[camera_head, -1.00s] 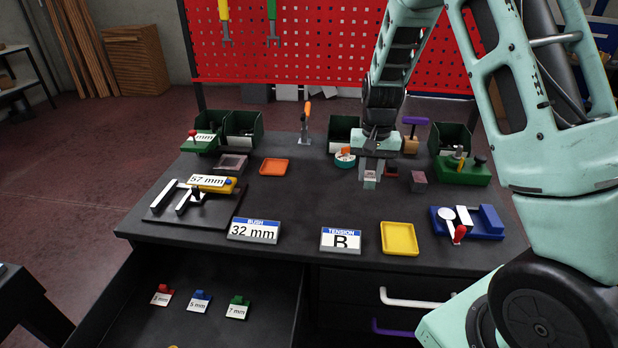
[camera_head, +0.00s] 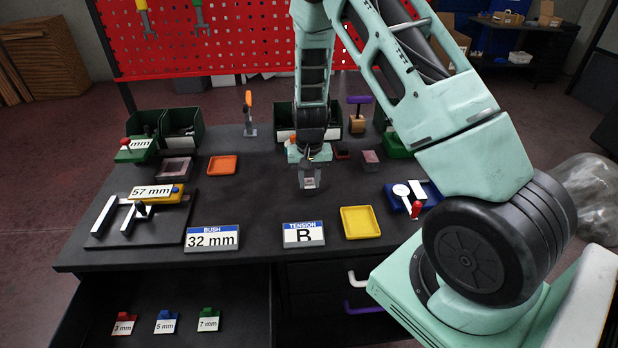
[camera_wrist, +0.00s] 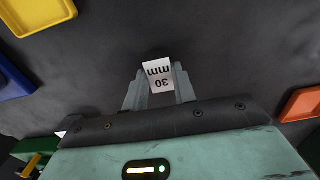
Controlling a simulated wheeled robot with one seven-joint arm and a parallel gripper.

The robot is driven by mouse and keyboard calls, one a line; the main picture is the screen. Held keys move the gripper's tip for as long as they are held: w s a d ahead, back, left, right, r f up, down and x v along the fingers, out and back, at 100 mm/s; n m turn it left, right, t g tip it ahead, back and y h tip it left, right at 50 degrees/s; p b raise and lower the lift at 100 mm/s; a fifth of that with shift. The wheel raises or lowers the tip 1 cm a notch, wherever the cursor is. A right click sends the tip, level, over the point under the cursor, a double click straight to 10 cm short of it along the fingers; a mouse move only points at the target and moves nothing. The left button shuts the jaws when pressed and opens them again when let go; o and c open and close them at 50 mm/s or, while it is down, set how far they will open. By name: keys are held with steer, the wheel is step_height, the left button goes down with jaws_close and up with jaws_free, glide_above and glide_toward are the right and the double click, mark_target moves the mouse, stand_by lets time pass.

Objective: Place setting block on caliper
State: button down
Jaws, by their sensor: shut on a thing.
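My gripper (camera_head: 309,184) is shut on a small setting block (camera_wrist: 158,77) whose white face reads "30 mm" in the wrist view. It holds the block over the middle of the dark table, behind the "TENSION B" sign. What appears to be the caliper (camera_head: 128,218), with pale jaws on a dark plate, is at the table's left. A yellow piece (camera_head: 173,196) with a "57 mm" label lies at its back. The gripper and block are well to the right of it, not touching it.
Signs read "BUSH 32 mm" (camera_head: 212,238) and "TENSION B" (camera_head: 304,234) along the front edge. A yellow tray (camera_head: 360,222), an orange tray (camera_head: 222,165) and a blue fixture (camera_head: 400,198) stand around. An open drawer (camera_head: 235,300) holds tagged pieces. The table's centre is clear.

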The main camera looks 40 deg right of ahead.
steer(key=shift+f, duration=0.2)
steer(key=c, duration=1.1)
jaws_free()
